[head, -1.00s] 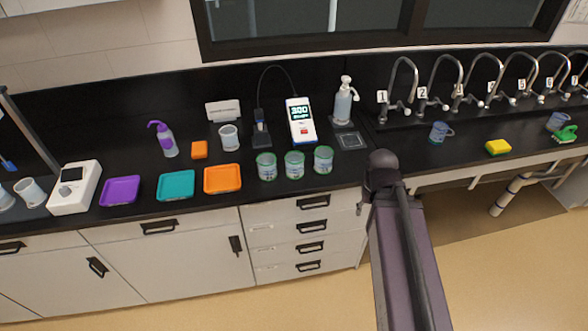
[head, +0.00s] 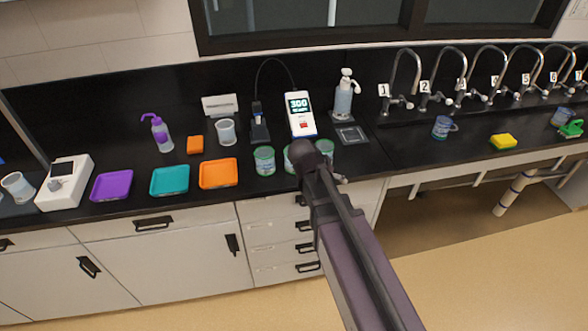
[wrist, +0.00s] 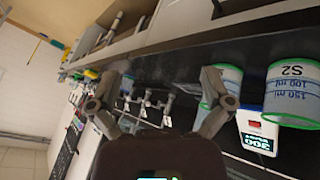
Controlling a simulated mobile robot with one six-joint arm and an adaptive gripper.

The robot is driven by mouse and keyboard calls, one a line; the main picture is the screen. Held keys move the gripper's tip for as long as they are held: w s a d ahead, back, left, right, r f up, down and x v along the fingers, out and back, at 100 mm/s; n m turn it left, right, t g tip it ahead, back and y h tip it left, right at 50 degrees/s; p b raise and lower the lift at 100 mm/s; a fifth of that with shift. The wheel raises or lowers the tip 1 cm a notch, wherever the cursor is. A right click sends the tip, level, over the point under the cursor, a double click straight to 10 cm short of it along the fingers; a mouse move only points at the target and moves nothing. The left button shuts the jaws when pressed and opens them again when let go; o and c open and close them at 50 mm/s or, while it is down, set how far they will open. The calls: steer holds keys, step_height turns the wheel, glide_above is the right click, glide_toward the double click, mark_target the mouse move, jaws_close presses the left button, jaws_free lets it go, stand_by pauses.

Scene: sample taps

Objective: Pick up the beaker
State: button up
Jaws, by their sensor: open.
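Three clear beakers with green rims stand in a row near the counter's front edge: a left beaker (head: 264,162), a middle one mostly hidden by my arm, and a right beaker (head: 326,149) partly hidden. In the wrist view, a beaker marked S2 (wrist: 293,95) lies at the right, outside my fingers. Another green-rimmed beaker (wrist: 228,80) shows partly behind the right finger. My gripper (wrist: 160,80) is open, with nothing between its fingers. In the head view, the end of my arm is in front of the middle beaker; its fingers are not clear there.
A meter (head: 300,115) reading 300 stands behind the beakers. An orange tray (head: 218,174), a teal tray (head: 169,181) and another beaker (head: 226,132) are to the left.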

steer(key=w+a+r+m+t+h+b, duration=0.1)
steer(key=w+a+t+b, duration=0.1)
steer(key=a, duration=0.8)
steer(key=w+a+r+m+t+h+b, duration=0.1)
steer(key=a+t, duration=0.4)
steer(key=a, duration=0.5)
steer(key=shift+w+r+m+b, duration=0.2)
steer(key=shift+w+m+b, duration=0.3)
steer(key=shift+w+b, duration=0.55)
steer(key=b, duration=0.3)
glide_above(288, 167)
steer(key=s, duration=0.1)
steer(key=shift+a+f, duration=0.2)
steer(key=shift+f, duration=0.65)
steer(key=shift+a+f, duration=0.2)
steer(key=shift+f, duration=0.6)
steer(key=shift+b+x, duration=1)
steer(key=shift+x, duration=1.55)
steer(key=shift+r, duration=0.15)
